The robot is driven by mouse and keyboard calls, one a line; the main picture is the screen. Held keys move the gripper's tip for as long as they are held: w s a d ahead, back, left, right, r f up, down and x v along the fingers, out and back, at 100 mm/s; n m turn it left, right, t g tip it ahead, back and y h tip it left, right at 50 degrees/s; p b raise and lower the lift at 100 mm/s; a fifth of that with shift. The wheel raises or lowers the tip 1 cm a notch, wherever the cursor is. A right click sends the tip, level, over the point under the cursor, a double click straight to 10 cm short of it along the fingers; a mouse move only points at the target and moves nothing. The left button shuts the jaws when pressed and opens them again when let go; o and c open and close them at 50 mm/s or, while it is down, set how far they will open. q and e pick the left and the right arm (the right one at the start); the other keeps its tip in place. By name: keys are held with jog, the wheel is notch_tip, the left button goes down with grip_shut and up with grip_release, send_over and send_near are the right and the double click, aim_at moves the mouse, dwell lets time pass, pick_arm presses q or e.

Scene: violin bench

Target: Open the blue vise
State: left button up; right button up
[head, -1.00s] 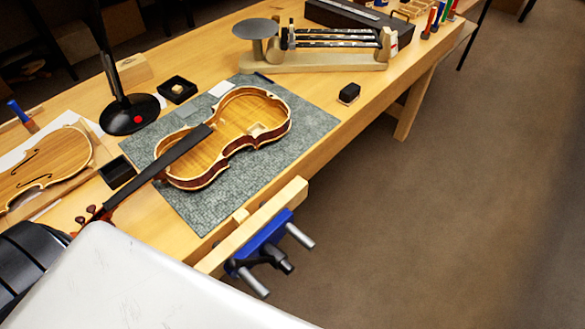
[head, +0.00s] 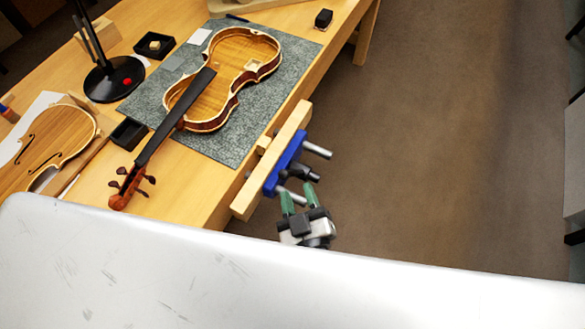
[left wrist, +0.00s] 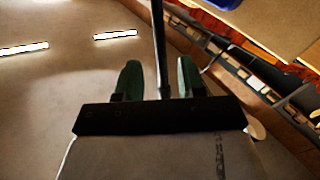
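The blue vise (head: 284,163) is mounted at the bench's front edge, with a long wooden jaw (head: 295,123), steel guide rods (head: 317,149) and a black screw end (head: 305,173) pointing outward. My left gripper (head: 297,191) is just in front of the vise, near its lower rod and screw end. Its green fingers are apart. In the left wrist view, a thin dark rod (left wrist: 157,30) runs between the open fingers; I cannot tell whether they touch it. Whether the jaw is apart from the bench is unclear. My right gripper is out of view.
A violin body with neck (head: 225,85) lies on a grey mat (head: 240,140) behind the vise. A lamp base (head: 114,79), small black trays (head: 129,133) and a violin plate (head: 50,145) sit to the left. The floor to the right is clear.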

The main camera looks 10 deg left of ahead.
aim_at(292, 174)
pick_arm(q)
jog(key=x, duration=0.5)
jog(key=shift+w+a, duration=0.15)
jog(key=shift+w, duration=0.1)
grip_shut()
